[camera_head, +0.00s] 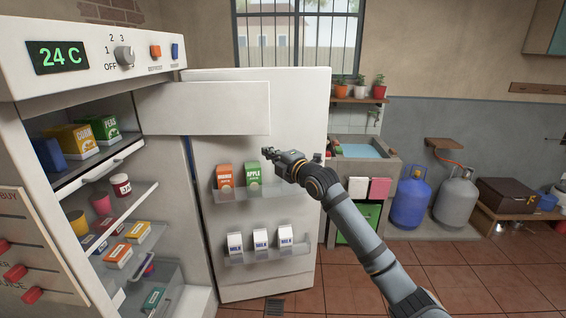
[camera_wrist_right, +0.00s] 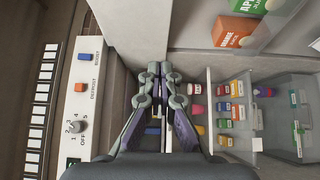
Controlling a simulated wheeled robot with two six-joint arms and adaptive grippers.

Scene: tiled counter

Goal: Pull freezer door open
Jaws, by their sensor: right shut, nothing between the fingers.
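The white freezer door (camera_head: 205,108) stands swung out from the upper compartment of the fridge, in front of the main fridge door (camera_head: 300,130). The freezer compartment (camera_head: 85,160) is uncovered and holds several boxes. My right gripper (camera_head: 268,153) is just below the freezer door's free edge in the head view; whether they touch is unclear. In the right wrist view the fingers (camera_wrist_right: 160,70) are shut together and empty, with a white panel (camera_wrist_right: 137,30) that looks like the freezer door just beyond them. My left gripper is not in view.
The main fridge door is wide open, with cartons on its shelves (camera_head: 268,189). The fridge shelves (camera_head: 125,205) hold several packages. A control panel (camera_head: 95,60) runs along the top. Gas cylinders (camera_head: 411,200) and a sink (camera_head: 362,150) stand right. Tiled floor in front is clear.

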